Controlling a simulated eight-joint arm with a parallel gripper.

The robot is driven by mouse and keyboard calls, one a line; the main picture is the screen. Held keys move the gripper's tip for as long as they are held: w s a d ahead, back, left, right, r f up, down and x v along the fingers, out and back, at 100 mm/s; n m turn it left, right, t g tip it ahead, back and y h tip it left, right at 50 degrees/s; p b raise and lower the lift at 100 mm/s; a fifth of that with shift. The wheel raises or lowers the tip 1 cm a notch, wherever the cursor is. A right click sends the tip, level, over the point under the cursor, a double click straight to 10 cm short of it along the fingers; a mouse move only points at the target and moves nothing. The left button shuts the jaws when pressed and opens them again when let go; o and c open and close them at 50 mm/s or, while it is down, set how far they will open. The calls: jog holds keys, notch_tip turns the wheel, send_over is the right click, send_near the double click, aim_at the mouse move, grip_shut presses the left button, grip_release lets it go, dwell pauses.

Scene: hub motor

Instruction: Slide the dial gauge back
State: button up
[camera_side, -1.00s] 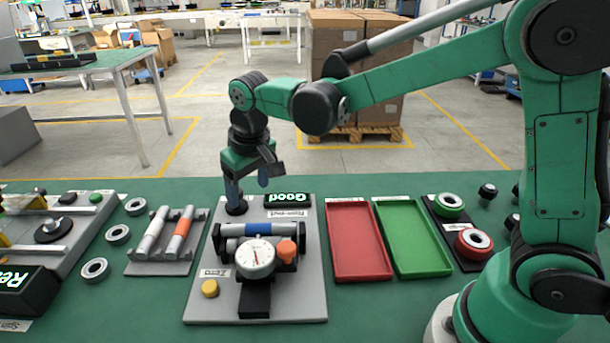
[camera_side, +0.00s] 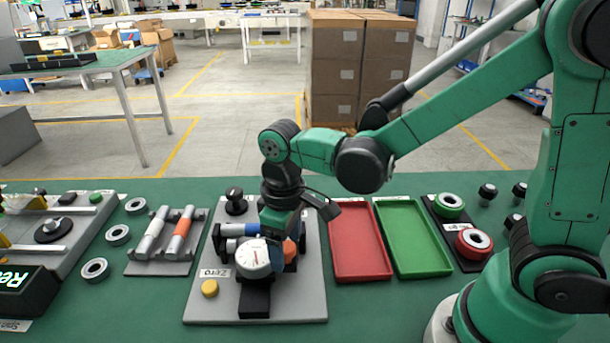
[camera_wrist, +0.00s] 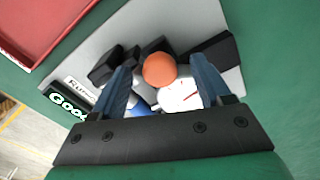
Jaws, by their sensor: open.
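The dial gauge (camera_side: 254,257) has a round white face and sits on a black carriage over the grey plate, in front of the black supports. In the wrist view its white face (camera_wrist: 180,97) shows beside the orange knob (camera_wrist: 159,70). My gripper (camera_wrist: 165,80) is open, its two blue fingers on either side of the knob and the gauge's near part; I cannot tell whether they touch. In the side view my gripper hangs over the gauge fixture and hides most of the orange knob (camera_side: 290,248) and part of the blue-marked shaft (camera_side: 232,230).
The grey base plate (camera_side: 205,300) carries a yellow button (camera_side: 209,288) and a black knob (camera_side: 236,200). A red tray (camera_side: 358,268) and a green tray (camera_side: 418,265) lie to its right. A rack with two shafts (camera_side: 165,240) stands to its left.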

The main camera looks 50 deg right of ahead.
grip_shut()
dwell(1.4)
